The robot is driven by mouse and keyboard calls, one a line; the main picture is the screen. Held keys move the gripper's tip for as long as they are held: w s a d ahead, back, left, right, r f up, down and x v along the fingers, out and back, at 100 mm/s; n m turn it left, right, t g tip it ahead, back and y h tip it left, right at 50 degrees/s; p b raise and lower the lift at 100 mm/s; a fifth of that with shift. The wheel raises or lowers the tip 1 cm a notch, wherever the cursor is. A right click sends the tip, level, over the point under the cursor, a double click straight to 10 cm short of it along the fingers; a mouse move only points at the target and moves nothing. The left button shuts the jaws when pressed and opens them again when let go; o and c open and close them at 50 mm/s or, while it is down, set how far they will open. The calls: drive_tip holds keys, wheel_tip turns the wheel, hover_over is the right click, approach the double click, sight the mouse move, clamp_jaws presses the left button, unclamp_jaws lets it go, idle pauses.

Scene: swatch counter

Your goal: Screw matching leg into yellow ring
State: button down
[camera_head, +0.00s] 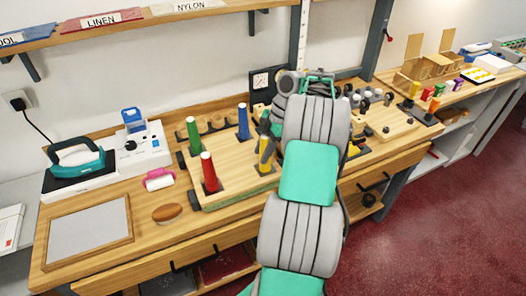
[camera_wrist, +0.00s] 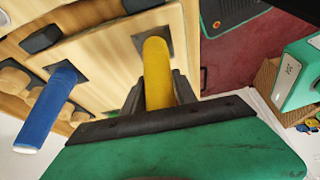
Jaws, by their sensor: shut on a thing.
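A yellow leg (camera_head: 265,157) stands on a dark square plate at the right front of a wooden board (camera_head: 228,188). My gripper (camera_head: 267,136) is shut on the upper part of the yellow leg. In the wrist view the yellow leg (camera_wrist: 157,70) runs between the two dark fingers (camera_wrist: 158,92), its far end at a dark plate on the board. I cannot make out a yellow ring at its foot. A red leg (camera_head: 209,173), a green leg (camera_head: 194,135) and a blue leg (camera_head: 243,122) stand upright at the board's other corners. The blue leg (camera_wrist: 48,108) also shows in the wrist view.
On the counter left of the board are a pink roller (camera_head: 159,179), a brown oval block (camera_head: 167,213), a framed panel (camera_head: 90,230) and a teal iron (camera_head: 76,158). A shelf (camera_head: 140,27) runs above. More small parts stand at the right.

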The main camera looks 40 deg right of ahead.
drive_tip(key=shift+f+m+t+h+b, duration=0.3)
drive_tip(key=shift+f+m+t+b, duration=0.1)
drive_tip(key=shift+m+b, duration=0.6)
drive_tip(key=m+t+h+b, duration=0.1)
drive_tip(key=m+b, duration=0.2)
drive_tip(key=m, duration=0.1)
drive_tip(key=shift+w+d, duration=0.1)
drive_tip(key=shift+w, duration=0.05)
drive_tip(key=m+h+b, duration=0.1)
drive_tip(key=m, duration=0.1)
drive_tip(key=m+t+h+b, duration=0.1)
drive_tip(key=m+b, duration=0.1)
drive_tip(key=m, duration=0.1)
drive_tip(key=shift+w+m+b, duration=0.1)
drive_tip(key=shift+m+b, duration=0.2)
drive_tip(key=m, duration=0.2)
drive_tip(key=m+h, duration=0.1)
drive_tip(key=shift+d+r+b, duration=0.2)
drive_tip(key=shift+r+b, duration=0.05)
drive_tip(key=shift+b, duration=0.1)
drive_tip(key=shift+d+r, duration=0.1)
drive_tip(key=c, duration=1.2)
unclamp_jaws()
drive_tip(key=shift+p, duration=0.3)
